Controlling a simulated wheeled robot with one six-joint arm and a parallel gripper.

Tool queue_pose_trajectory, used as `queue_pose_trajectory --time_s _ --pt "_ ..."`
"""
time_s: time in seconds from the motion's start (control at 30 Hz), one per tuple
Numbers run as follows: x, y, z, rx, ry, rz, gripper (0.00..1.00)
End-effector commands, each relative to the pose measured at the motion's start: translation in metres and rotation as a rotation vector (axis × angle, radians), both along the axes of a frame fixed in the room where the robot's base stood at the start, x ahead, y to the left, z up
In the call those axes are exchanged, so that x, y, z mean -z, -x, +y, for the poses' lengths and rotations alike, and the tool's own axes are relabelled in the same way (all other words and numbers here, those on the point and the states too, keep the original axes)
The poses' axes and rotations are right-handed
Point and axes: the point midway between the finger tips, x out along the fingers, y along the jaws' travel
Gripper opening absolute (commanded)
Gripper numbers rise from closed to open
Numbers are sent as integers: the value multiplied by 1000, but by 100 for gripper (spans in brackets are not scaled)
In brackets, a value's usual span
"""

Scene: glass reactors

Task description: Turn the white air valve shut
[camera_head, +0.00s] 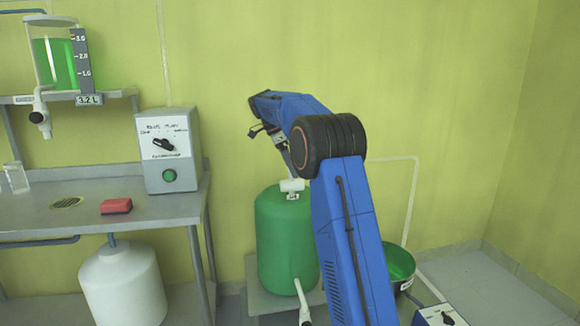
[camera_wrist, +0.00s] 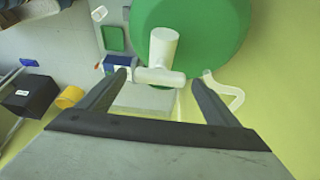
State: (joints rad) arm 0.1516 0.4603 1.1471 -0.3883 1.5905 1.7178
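The white air valve (camera_head: 292,185) is a T-shaped fitting on top of the green tank (camera_head: 280,235). In the wrist view the valve (camera_wrist: 163,46) shows its crossbar lying between my fingertips, across the green tank (camera_wrist: 215,30). My gripper (camera_wrist: 159,76) is open, with one dark finger on each side of the crossbar. I see gaps beside the crossbar, but cannot tell the distance in depth. In the head view my gripper is small and partly hidden by my blue arm, above the valve.
Left of the tank stands a steel bench (camera_head: 150,207) with a control box (camera_head: 168,150) and a red block (camera_head: 116,206). A white container (camera_head: 122,285) is beneath it. A green-lined bowl (camera_head: 400,264) is right of my arm. White pipes run along the yellow wall.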

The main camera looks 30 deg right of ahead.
Motion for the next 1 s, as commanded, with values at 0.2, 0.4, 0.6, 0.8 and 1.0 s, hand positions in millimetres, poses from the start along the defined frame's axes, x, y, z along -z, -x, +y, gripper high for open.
queue_pose_trajectory --time_s 0.2,0.4,0.6,0.8,1.0 --pt "-6 -1 2 0 0 -1 84" --pt "-33 -5 13 0 1 -3 84" --pt "-70 -9 29 -2 0 -3 84" --pt "-97 -13 38 0 1 -2 84" --pt "-108 -14 43 0 0 0 84"
